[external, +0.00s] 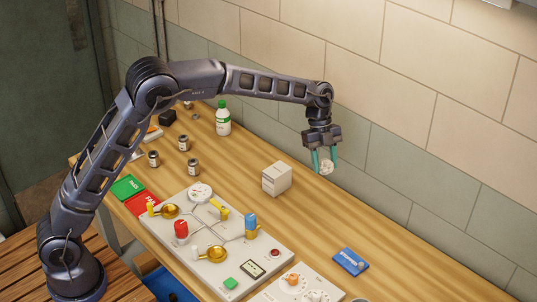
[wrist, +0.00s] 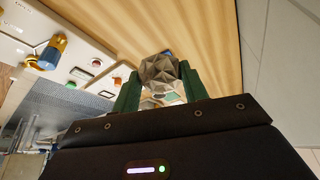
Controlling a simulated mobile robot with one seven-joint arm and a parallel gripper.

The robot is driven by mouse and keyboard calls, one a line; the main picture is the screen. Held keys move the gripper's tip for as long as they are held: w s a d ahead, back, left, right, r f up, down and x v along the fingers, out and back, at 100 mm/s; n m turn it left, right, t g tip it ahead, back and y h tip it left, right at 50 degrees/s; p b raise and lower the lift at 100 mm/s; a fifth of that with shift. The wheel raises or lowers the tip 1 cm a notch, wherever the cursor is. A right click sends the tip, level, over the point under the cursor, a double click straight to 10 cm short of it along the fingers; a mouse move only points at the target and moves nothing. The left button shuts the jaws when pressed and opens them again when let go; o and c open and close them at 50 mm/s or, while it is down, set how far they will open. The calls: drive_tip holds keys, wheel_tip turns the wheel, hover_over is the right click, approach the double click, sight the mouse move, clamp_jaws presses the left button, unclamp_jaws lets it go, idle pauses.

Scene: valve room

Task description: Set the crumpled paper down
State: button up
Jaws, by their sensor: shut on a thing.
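The crumpled paper (external: 326,167) is a small whitish, faceted ball. My gripper (external: 323,160) is shut on it, with the teal fingers on either side. The paper is held in the air above the back part of the wooden table (external: 385,235), near the tiled wall. In the wrist view the crumpled paper (wrist: 160,70) shows grey-brown between the green fingers of my gripper (wrist: 158,92).
A white box (external: 276,179) stands left of my gripper. A blue packet (external: 350,262) lies front right. A valve panel (external: 215,240) fills the table's front. A green-capped bottle (external: 223,118) and several small jars stand further left. Bare wood lies between box and packet.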

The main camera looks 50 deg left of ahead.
drive_tip(key=w+a+n+t, duration=0.1)
drive_tip(key=w+a+n, duration=0.1)
drive_tip(key=a, duration=0.9)
drive_tip(key=w+a+n+t, duration=0.1)
drive_tip(key=a+n, duration=0.1)
drive_tip(key=a, duration=0.9)
drive_tip(key=n+t, duration=0.1)
drive_tip(key=n, duration=0.4)
hover_over(234, 157)
drive_tip(key=a, duration=0.1)
drive_tip(key=f, duration=1.9)
drive_tip(key=shift+s+a+f, duration=0.15)
drive_tip(key=shift+s+f, duration=0.1)
drive_tip(key=shift+s, duration=0.1)
drive_tip(key=shift+f, duration=0.1)
drive_tip(key=o, duration=0.7)
drive_tip(key=shift+c, duration=0.2)
drive_tip(key=shift+o, duration=1.4)
